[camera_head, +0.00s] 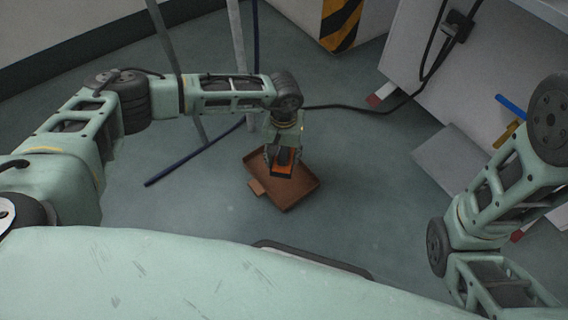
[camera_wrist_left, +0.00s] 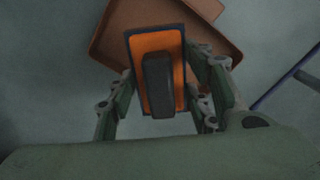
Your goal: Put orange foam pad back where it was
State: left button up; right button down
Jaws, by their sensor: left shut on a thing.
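The orange foam pad (camera_wrist_left: 157,45) shows in the left wrist view as an orange rectangle with a dark border and a dark raised block on top. It also shows in the head view (camera_head: 285,156). My left gripper (camera_head: 284,168) is shut on it, with fingers on both sides in the left wrist view (camera_wrist_left: 160,100). The pad is in front of an open brown tray (camera_head: 297,191), which also shows in the left wrist view (camera_wrist_left: 112,42). I cannot tell whether the pad touches the tray. My right gripper is out of view; only that arm shows at the right.
The tray lies on a grey-green floor, clear around it. A dark blue rod (camera_head: 190,160) lies to its left. A black cable (camera_head: 350,108) runs behind it towards a white cabinet (camera_head: 480,60). A striped yellow-black block (camera_head: 341,25) stands at the back.

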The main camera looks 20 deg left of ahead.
pick_arm(q)
jog(key=shift+f+b, duration=1.45)
jog(key=shift+f, duration=0.45)
jog(key=shift+f+b, duration=0.45)
jog(key=shift+f, duration=0.05)
jog(key=o, duration=1.1)
